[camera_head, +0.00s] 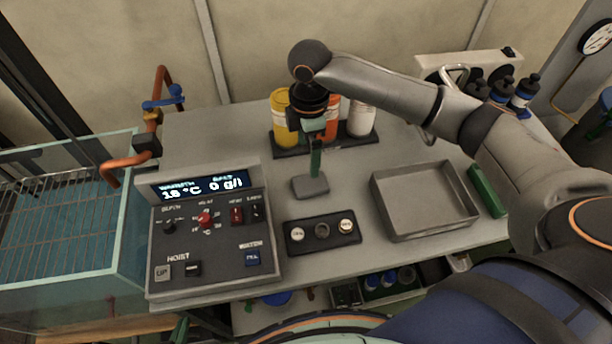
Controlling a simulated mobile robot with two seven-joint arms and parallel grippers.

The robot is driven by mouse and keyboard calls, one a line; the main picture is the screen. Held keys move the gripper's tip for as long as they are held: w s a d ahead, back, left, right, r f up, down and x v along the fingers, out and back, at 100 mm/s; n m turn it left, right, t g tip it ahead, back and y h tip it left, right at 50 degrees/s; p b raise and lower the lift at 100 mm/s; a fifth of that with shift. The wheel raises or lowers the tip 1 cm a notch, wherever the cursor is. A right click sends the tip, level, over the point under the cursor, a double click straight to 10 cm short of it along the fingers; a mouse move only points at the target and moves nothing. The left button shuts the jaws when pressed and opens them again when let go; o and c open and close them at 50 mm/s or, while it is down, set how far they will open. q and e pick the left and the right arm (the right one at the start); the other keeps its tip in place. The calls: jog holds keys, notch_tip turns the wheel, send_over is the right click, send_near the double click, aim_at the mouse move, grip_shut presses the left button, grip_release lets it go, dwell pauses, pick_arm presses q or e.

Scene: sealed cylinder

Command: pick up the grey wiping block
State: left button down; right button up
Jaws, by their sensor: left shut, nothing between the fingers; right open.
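The grey wiping block (310,187) rests flat on the grey bench top, in the middle of the head view. A green upright handle (315,162) rises from it. My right gripper (315,137) points down directly above the block, at the top of the green handle. It is open; whether its fingers stand around the handle top or just above it is hard to tell. My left gripper is out of view.
Yellow (282,122), orange and white bottles stand in a dark rack behind the gripper. An empty grey tray (425,232) lies right of the block. A dark plate with round pieces (322,231) lies in front. A control box (208,225) and glass tank stand left.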

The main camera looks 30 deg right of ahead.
send_over(308, 183)
notch_tip(308, 183, down, 7)
jog(key=shift+s+f, duration=0.15)
jog(key=shift+f, duration=0.05)
notch_tip(308, 183, down, 4)
jog(key=b, duration=0.3)
jog(key=shift+a+f, duration=0.1)
jog(key=shift+f, duration=0.1)
jog(key=shift+f+b, duration=0.25)
jog(key=shift+b, duration=0.25)
jog(key=shift+r, duration=0.1)
jog(key=shift+c, duration=0.2)
jog(key=c, duration=1.3)
jog(key=shift+o, duration=0.2)
